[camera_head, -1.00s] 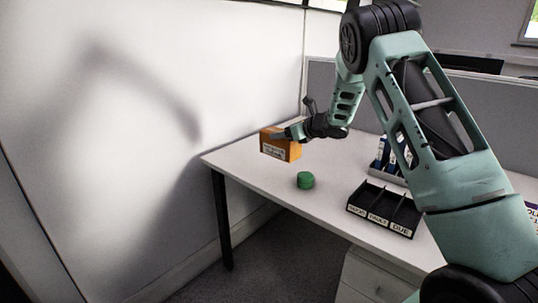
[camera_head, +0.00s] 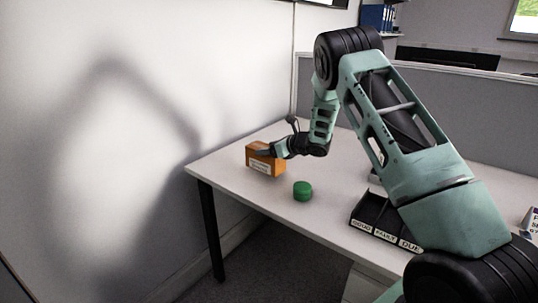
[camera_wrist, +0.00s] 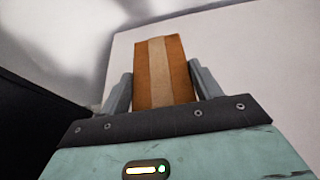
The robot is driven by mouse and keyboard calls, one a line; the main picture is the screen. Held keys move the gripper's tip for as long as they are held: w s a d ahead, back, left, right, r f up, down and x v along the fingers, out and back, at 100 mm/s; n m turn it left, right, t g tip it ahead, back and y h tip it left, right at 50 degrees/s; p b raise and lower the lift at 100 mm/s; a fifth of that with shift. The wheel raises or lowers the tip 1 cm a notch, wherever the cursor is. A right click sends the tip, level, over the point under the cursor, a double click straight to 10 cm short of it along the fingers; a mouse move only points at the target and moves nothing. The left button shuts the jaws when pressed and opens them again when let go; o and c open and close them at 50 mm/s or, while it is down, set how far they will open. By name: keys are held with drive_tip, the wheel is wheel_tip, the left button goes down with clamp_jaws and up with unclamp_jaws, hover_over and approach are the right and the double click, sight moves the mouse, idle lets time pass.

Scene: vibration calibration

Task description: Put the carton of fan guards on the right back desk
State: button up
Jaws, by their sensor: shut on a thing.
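An orange-brown carton (camera_head: 262,161) with a pale label is at the far left end of the white desk (camera_head: 235,165). It sits low over the desk top; I cannot tell whether it touches. My gripper (camera_head: 274,152) reaches it from the right and is shut on it. In the wrist view the carton (camera_wrist: 165,70), with a lighter tape strip down its middle, stands between the two fingers of my gripper (camera_wrist: 160,90). The label's words are too small to read.
A green round tub (camera_head: 302,191) stands on the desk just right of the carton. A black sorter with labelled slots (camera_head: 378,220) is farther right, partly behind my arm. A white wall (camera_head: 150,120) rises on the left and a grey partition (camera_head: 450,115) at the back.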

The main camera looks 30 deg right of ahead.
drive_tip(key=shift+f, duration=1.1)
drive_tip(key=shift+f, duration=0.15)
drive_tip(key=o, duration=1.2)
